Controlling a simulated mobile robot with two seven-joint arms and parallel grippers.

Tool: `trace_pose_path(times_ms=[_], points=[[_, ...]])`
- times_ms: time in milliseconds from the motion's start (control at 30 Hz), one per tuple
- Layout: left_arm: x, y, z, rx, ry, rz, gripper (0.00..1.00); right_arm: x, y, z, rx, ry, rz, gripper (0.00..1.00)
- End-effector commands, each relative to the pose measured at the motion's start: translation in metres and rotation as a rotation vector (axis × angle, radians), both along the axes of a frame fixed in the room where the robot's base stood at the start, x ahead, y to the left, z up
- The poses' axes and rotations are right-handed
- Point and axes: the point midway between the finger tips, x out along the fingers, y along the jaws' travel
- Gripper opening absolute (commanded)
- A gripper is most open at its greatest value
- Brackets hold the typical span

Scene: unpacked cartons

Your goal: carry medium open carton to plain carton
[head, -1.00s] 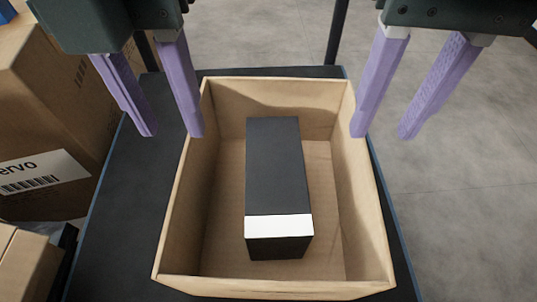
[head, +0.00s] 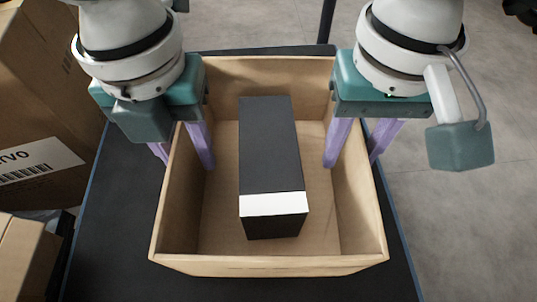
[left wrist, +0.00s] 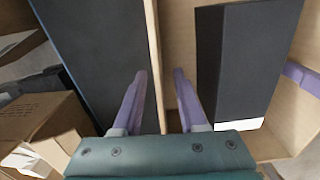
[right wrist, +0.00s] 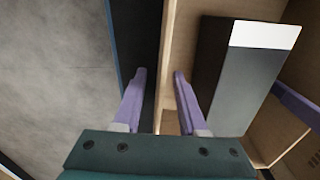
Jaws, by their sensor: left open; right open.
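The medium open carton (head: 268,265) stands on a dark surface in the head view, with a black box with a white band (head: 268,150) inside it. My left gripper (head: 182,160) is open and straddles the carton's left wall, one finger outside and one inside. The left wrist view shows that wall (left wrist: 154,60) between the fingers. My right gripper (head: 352,160) is open and straddles the right wall in the same way. The right wrist view shows the wall (right wrist: 166,60) between its fingers. I cannot tell which carton is the plain carton.
A large brown carton with a white label (head: 40,110) stands at the left, and a smaller carton (head: 25,255) is at the lower left. The dark surface (head: 110,230) shows bare beside the carton. Grey floor (head: 480,220) is open at the right.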

Motion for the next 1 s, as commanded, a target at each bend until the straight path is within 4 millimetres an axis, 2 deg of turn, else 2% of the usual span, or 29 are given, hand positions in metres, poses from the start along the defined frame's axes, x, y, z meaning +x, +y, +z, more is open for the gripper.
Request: trace_pose_path(times_ms=[267, 633, 1000], points=[[-0.0001, -0.0001, -0.0008, 0.000, 0.000, 0.000, 0.40, 0.0000, 0.0002, -0.0006, 0.000, 0.000, 0.000, 0.40], [-0.0001, 0.0000, -0.0006, 0.000, 0.000, 0.000, 0.00, 0.0000, 0.0002, -0.0004, 0.001, 0.000, 0.000, 0.00], [0.0000, 0.0001, -0.0005, 0.001, 0.000, 0.001, 0.00, 0.0000, 0.0000, -0.0003, 0.000, 0.000, 0.000, 0.00]])
